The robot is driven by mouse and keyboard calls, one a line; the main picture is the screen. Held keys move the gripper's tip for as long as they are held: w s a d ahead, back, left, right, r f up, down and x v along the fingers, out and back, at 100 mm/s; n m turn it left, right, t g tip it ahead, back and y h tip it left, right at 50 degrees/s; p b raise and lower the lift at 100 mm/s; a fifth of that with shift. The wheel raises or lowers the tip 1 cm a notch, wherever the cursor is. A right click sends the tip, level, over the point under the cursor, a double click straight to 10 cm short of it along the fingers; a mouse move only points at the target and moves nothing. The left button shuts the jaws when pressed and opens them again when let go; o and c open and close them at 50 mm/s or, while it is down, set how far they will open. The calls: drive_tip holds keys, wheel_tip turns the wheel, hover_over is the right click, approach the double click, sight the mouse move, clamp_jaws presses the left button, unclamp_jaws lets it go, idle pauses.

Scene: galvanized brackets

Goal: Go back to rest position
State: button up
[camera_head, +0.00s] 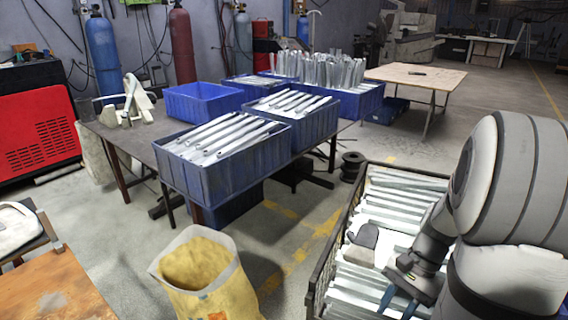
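My gripper (400,296) is at the lower right, over a dark metal crate (346,212) filled with long galvanized brackets (397,201). Its fingers point down among the brackets, partly cut off by the bottom edge of the picture. I cannot tell whether the fingers hold a bracket. My grey and white arm covers the crate's right side. Other galvanized brackets (221,134) lie in a blue bin (225,170) on the table at the middle. More lie in a second blue bin (313,124) behind it.
The dark table (121,142) also carries an empty blue bin (203,101). A yellow-lined sack (203,276) stands on the floor left of the crate. A wooden table edge (52,289) is at the lower left. Open floor (287,235) lies between sack, table and crate.

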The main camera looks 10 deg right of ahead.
drive_tip(key=s+a+r+n+t+h+p, duration=0.1)
drive_tip(key=a+r+n+p, duration=0.3)
drive_tip(key=r, duration=0.5)
drive_tip(key=s+a+r+n+t+h+p, duration=0.1)
drive_tip(key=a+r+n+t+h+p, duration=0.2)
drive_tip(key=a+r+n, duration=0.4)
wheel_tip(320, 180, up, 3)
drive_tip(key=shift+s+a+n+t+h+p, duration=0.35)
drive_tip(key=shift+a+t+p, duration=0.25)
drive_tip(key=shift+a+p, duration=0.5)
